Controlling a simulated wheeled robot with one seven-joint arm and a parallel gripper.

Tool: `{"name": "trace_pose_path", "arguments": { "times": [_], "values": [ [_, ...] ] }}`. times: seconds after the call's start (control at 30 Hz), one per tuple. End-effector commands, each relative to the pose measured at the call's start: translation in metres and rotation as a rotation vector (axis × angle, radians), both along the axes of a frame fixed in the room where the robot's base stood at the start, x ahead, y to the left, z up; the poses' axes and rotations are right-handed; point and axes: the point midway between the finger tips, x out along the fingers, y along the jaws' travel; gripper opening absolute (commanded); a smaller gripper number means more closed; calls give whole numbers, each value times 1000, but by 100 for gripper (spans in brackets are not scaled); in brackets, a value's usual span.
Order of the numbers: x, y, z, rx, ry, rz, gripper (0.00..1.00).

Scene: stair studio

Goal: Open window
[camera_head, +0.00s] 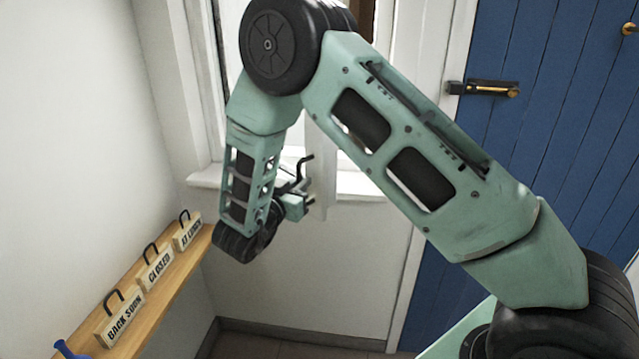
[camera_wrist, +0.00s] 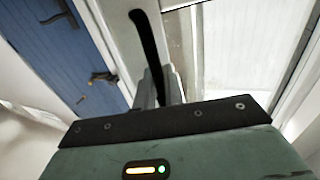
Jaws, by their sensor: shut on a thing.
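The window (camera_head: 228,40) is set in the wall behind my arm, and my arm hides much of it. A white sash edge (camera_head: 323,185) reaches down in front of the sill, so the sash appears to stand out from its frame. A black curved handle (camera_head: 304,162) is on the sash; in the wrist view the handle (camera_wrist: 148,42) runs down to my fingers. My gripper (camera_head: 306,194) is at the handle's lower end and shut on it. In the wrist view my gripper (camera_wrist: 160,88) hides the gripped part.
A wooden shelf (camera_head: 150,312) along the left wall holds several signs with black handles, and a blue object (camera_head: 68,350) is at its near end. A blue door (camera_head: 530,130) with a brass and black latch (camera_head: 485,89) is to the right. The white sill (camera_head: 208,178) runs under the window.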

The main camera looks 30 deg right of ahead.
Motion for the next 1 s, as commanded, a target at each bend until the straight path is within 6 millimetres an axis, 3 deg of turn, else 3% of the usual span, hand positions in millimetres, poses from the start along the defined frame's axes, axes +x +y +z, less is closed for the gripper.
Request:
{"name": "trace_pose_path", "arguments": {
  "times": [0.1, 0.4, 0.7, 1.0],
  "values": [
    [-2, 45, -3, 0, 1, 4, 0],
    [1, 124, -3, -1, 2, 2, 0],
    [10, 175, -3, 0, 2, -67, 0],
    [16, 201, -1, -3, 3, -121, 0]
  ]
}}
